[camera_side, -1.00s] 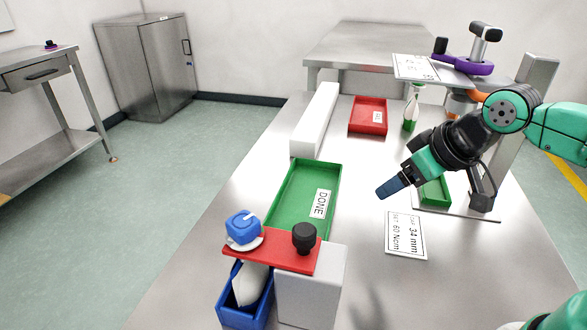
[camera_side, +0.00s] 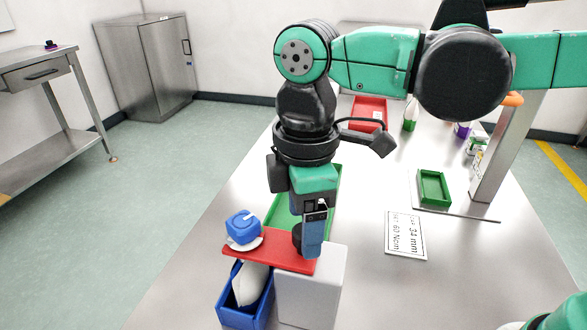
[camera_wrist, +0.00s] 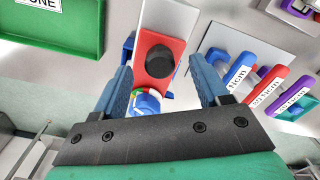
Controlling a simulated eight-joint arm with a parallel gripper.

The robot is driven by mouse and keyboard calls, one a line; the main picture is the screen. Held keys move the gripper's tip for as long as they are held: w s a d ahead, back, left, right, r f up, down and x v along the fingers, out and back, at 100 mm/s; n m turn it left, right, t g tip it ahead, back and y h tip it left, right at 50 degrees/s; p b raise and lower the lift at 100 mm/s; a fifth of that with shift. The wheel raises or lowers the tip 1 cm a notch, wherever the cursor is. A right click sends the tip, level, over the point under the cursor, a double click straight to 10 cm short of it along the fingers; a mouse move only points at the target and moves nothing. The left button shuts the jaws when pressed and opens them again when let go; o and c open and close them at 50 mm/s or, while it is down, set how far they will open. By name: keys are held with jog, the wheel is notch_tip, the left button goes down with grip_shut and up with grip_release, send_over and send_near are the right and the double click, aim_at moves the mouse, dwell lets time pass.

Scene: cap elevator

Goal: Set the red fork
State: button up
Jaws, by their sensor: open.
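A red piece with a white label (camera_wrist: 270,88) lies at the right of the wrist view, between a blue one and a purple one. A flat red plate (camera_side: 248,245) rests on a white block and carries a black knob (camera_wrist: 160,61). My gripper (camera_side: 314,245) points down at the knob end of this plate and partly hides the knob in the side view. In the wrist view its two fingers stand apart, empty, with the knob ahead between them. Contact cannot be told.
A blue cap (camera_side: 242,226) on a white disc sits on the plate's left end, above a blue bin (camera_side: 232,307) holding a white object. A green DONE tray (camera_wrist: 60,36) lies behind. The white block (camera_side: 322,290) is an obstacle.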

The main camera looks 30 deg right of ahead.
jog(key=shift+f, duration=0.65)
grip_shut()
dwell(1.0)
